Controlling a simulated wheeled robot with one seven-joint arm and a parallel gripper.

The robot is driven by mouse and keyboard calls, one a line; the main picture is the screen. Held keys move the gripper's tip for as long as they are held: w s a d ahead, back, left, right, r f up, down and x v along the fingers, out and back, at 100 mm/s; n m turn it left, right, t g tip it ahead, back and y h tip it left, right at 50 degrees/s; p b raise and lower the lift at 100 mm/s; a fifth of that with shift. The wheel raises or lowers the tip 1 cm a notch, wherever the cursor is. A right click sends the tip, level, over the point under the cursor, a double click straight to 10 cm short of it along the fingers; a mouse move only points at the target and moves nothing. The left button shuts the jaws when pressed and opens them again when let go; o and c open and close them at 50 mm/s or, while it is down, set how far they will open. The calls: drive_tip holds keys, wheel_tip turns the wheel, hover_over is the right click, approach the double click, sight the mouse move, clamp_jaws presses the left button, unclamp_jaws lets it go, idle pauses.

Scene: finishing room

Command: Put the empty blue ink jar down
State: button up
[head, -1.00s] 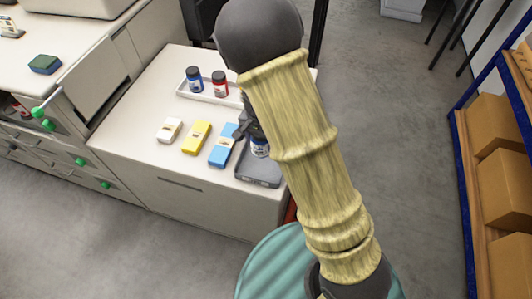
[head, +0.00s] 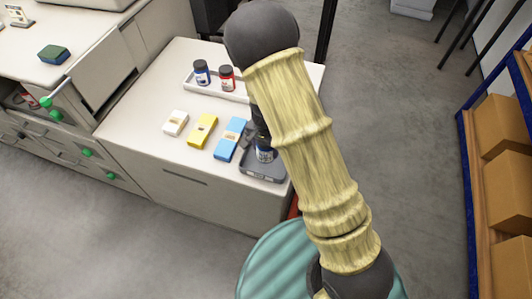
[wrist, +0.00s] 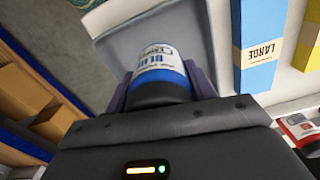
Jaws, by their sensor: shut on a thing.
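The blue ink jar (wrist: 158,68), with a white label reading BLUE and a dark lid, is between the fingers of my gripper (wrist: 161,88), which is shut on it. In the head view the jar (head: 265,155) is over the grey tray (head: 262,177) at the worktop's front right corner. The tray (wrist: 110,22) also shows behind the jar in the wrist view. I cannot tell whether the jar touches the tray floor. My arm hides part of the gripper and the tray's right side.
A white tray (head: 236,96) at the back holds a blue-labelled jar (head: 201,73) and a red-labelled jar (head: 227,78). White (head: 176,123), yellow (head: 202,131) and blue (head: 229,139) boxes stand left of the grey tray. The worktop's front left is clear.

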sight(266, 154)
drive_tip(key=shift+f, duration=1.9)
drive_tip(key=shift+f, duration=0.1)
drive_tip(key=o, duration=1.1)
wheel_tip(266, 154, up, 12)
drive_tip(key=shift+r, duration=0.15)
